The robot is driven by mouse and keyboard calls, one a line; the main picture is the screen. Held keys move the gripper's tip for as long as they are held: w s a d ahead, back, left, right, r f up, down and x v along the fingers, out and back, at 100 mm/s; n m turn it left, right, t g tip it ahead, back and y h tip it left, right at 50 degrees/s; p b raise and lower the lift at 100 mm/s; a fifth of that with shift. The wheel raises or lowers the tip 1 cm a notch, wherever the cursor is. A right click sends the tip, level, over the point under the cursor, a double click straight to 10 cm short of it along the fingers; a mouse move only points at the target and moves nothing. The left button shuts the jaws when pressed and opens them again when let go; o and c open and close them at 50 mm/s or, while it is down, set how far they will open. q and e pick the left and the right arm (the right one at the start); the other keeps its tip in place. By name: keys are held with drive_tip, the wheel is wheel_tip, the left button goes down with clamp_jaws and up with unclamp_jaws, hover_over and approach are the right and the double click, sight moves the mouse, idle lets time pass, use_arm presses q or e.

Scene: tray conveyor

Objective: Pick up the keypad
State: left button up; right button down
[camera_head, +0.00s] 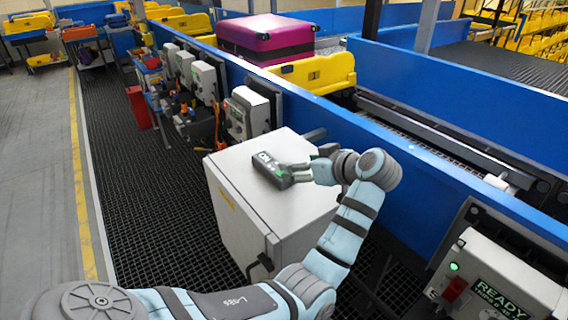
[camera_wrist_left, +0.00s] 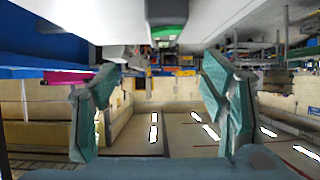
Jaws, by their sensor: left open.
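The keypad (camera_head: 270,169) is a small dark grey box with light marks on its top face. It lies on the flat top of a light grey cabinet (camera_head: 236,172) in the head view. In the left wrist view a dark body with a green band (camera_wrist_left: 167,14), apparently the keypad, shows at the top edge, partly cut off. My left gripper (camera_head: 297,172) is just right of the keypad, low over the cabinet top, fingers toward it. In the left wrist view the fingers of the gripper (camera_wrist_left: 160,78) are spread with nothing held between them. Whether a finger touches the keypad is unclear.
A blue conveyor wall (camera_head: 330,113) runs behind the cabinet. A magenta suitcase (camera_head: 266,36) sits in a yellow tray (camera_head: 320,72) beyond it. A control box marked READY (camera_head: 498,284) is at lower right. Dark grating (camera_head: 150,200) lies left of the cabinet.

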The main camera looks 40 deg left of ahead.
use_arm(q)
approach(272, 164)
drive_tip(key=x, duration=0.3)
drive_tip(key=shift+s+a+r, duration=0.15)
drive_tip(key=shift+r, duration=0.05)
drive_tip(key=x, duration=0.5)
drive_tip(key=shift+w+f+p, duration=0.35)
drive_tip(key=shift+f, duration=0.05)
drive_tip(key=shift+a, duration=0.1)
drive_tip(key=shift+s, duration=0.15)
drive_tip(key=shift+c, duration=0.8)
drive_tip(key=c, duration=1.4)
use_arm(e)
drive_tip(key=shift+s+r, duration=0.4)
drive_tip(key=shift+s, duration=0.4)
